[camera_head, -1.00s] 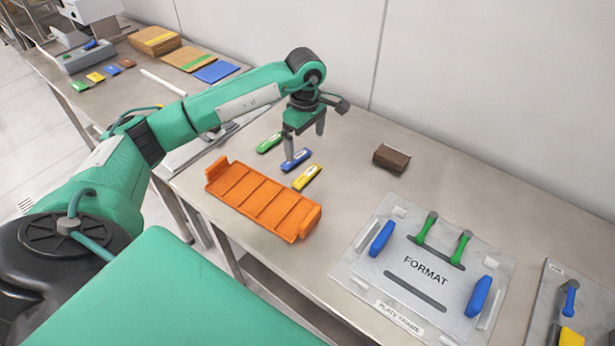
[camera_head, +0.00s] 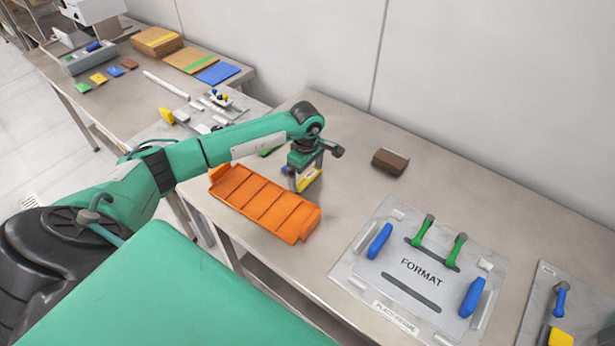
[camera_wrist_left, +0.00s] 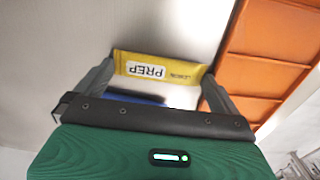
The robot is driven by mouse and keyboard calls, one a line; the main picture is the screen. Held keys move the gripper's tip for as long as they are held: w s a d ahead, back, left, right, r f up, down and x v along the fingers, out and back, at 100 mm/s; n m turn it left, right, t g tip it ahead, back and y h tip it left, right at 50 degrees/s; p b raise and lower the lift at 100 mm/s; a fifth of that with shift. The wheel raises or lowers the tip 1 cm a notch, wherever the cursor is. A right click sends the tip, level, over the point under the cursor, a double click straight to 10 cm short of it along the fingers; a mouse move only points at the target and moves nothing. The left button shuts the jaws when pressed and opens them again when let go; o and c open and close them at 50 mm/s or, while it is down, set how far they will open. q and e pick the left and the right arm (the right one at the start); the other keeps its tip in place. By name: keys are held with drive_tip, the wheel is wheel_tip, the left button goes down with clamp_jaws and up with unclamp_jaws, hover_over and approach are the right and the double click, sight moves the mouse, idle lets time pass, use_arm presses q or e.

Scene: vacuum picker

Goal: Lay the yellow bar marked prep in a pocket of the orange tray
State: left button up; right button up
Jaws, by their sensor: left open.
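The yellow bar (camera_head: 309,180) lies on the bench just right of the orange tray's far side. In the left wrist view the yellow bar (camera_wrist_left: 160,68) shows its PREP label. My left gripper (camera_head: 306,177) is down over it, fingers open, one at each end of the bar; I cannot tell whether they touch it. The fingers also show in the wrist view (camera_wrist_left: 158,75). The orange tray (camera_head: 262,203) has a row of pockets that look empty. It fills the right of the wrist view (camera_wrist_left: 268,55). My right gripper is out of view.
A blue bar (camera_wrist_left: 135,98) lies close beside the yellow one, partly hidden by my gripper. A green bar (camera_head: 268,152) is mostly behind my arm. A brown block (camera_head: 390,161) stands farther right. The FORMAT plate (camera_head: 415,275) with handles takes up the bench at the right.

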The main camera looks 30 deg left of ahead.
use_arm(q)
drive_tip(key=c, duration=0.9)
drive_tip(key=shift+o, duration=0.2)
drive_tip(key=shift+r, duration=0.1)
